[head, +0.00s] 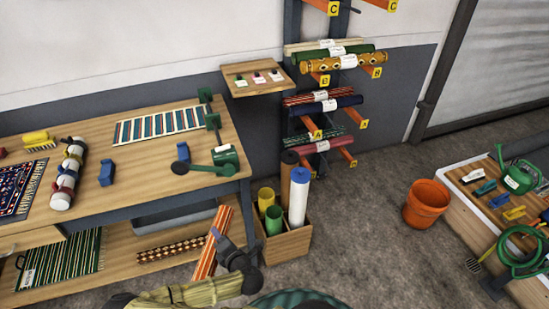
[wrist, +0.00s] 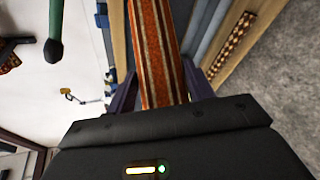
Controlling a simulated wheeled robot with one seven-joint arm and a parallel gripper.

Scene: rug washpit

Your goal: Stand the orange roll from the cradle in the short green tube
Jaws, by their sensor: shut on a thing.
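The orange striped roll (head: 211,245) is in my gripper (head: 224,250), tilted, in front of the bench's lower shelf. In the wrist view the roll (wrist: 156,50) runs up and away between the two jaws of my gripper (wrist: 158,90), which are shut on it. The short green tube (head: 274,220) stands upright in a wooden box to the right of the roll, apart from it. Its mouth faces up. The roll's lower end is near the shelf edge, and I cannot tell if it touches. I cannot make out the cradle.
The wooden box (head: 288,244) also holds a yellow tube (head: 266,198), a brown roll (head: 289,163) and a tall white roll (head: 299,200). The workbench (head: 225,135) is at left, with a patterned roll (head: 170,248) on its lower shelf (head: 120,262). A bucket (head: 427,203) stands at right on open floor.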

